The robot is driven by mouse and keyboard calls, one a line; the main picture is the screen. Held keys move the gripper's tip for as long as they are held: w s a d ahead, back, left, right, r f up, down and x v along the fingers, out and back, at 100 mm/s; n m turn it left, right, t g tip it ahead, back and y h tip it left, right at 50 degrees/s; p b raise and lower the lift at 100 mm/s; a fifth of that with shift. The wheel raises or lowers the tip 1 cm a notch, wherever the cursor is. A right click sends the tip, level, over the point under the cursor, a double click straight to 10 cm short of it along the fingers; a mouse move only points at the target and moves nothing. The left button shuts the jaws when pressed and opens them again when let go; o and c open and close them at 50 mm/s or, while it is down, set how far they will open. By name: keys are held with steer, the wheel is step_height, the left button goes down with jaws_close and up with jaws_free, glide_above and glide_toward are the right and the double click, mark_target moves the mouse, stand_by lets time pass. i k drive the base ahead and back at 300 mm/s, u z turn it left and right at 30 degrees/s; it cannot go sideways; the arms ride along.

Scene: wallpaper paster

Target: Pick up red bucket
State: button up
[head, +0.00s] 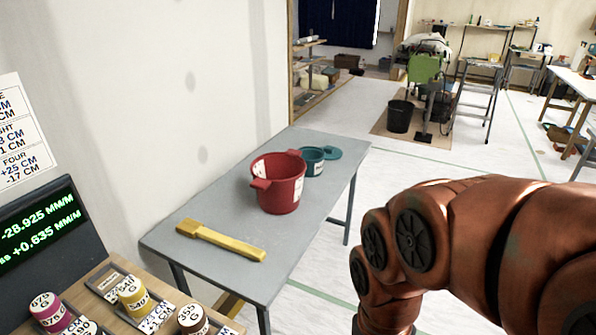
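The red bucket (279,186) stands upright on a grey table (225,195) in the head view. It has side lugs at its rim and a whitish label on its right side. Nothing is touching it except the table, as far as I can see. My copper-coloured arm fills the lower right of the view, to the right of the table and apart from the bucket. My gripper is outside the picture.
A teal pot (311,161) and its teal lid (333,153) are just behind the bucket. A yellow brush (221,240) lies in front. A wooden bench with a dark display (42,235) and small jars is at lower left. A wall borders the table's left.

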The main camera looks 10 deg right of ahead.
mark_target(278, 177)
steer(key=z, duration=0.9)
steer(key=i, duration=1.45)
steer(key=u, duration=3.2)
